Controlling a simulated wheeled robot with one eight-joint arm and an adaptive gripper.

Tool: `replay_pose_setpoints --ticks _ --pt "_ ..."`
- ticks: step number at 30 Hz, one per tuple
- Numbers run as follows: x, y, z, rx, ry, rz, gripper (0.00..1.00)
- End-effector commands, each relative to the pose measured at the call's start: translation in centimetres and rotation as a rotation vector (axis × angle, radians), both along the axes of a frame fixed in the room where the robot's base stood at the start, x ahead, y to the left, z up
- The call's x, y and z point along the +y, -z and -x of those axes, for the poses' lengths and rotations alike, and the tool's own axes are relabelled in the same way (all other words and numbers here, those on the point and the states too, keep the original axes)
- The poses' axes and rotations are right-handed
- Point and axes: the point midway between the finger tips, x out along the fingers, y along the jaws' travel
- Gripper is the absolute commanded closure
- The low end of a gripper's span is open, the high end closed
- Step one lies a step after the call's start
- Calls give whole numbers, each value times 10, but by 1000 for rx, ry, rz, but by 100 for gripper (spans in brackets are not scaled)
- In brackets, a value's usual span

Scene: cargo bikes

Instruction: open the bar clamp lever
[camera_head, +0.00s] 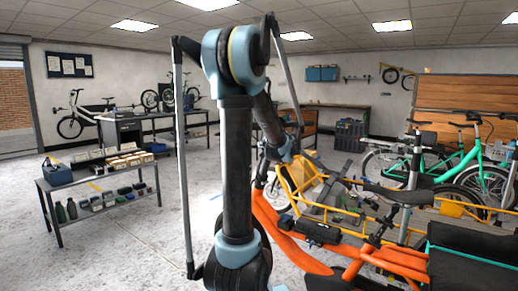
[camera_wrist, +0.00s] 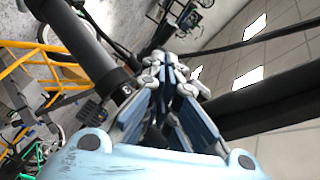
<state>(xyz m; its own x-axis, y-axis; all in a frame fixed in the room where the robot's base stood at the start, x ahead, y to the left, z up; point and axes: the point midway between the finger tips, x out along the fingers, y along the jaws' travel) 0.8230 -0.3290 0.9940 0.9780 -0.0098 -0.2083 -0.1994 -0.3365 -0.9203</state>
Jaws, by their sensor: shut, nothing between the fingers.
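My gripper (camera_wrist: 167,65) shows in the wrist view with its blue-grey fingers drawn together and nothing between them. A dark grey tube (camera_wrist: 82,40) runs diagonally just left of it, with a black collar (camera_wrist: 122,84) close beside the fingers. I cannot tell whether this collar is the bar clamp, or whether finger and collar touch. I cannot make out a lever. In the head view my arm covers the middle and hides the gripper. An orange cargo bike (camera_head: 312,262) with a yellow cargo frame (camera_head: 297,186) stands right of and behind the arm.
A low table (camera_head: 88,181) with boxes and tools stands at the left. A teal bike (camera_head: 472,165) and a wooden panel (camera_head: 468,95) are at the right. Bikes crowd the right side. The grey floor (camera_head: 130,235) at the left front is clear.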

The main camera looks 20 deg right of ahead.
Motion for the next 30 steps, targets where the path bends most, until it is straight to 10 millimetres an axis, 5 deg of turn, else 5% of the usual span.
replay_pose_setpoints --ticks 18,30 --pt "10 -22 84 0 -9 1 100" --pt "14 -25 97 2 -15 2 100"
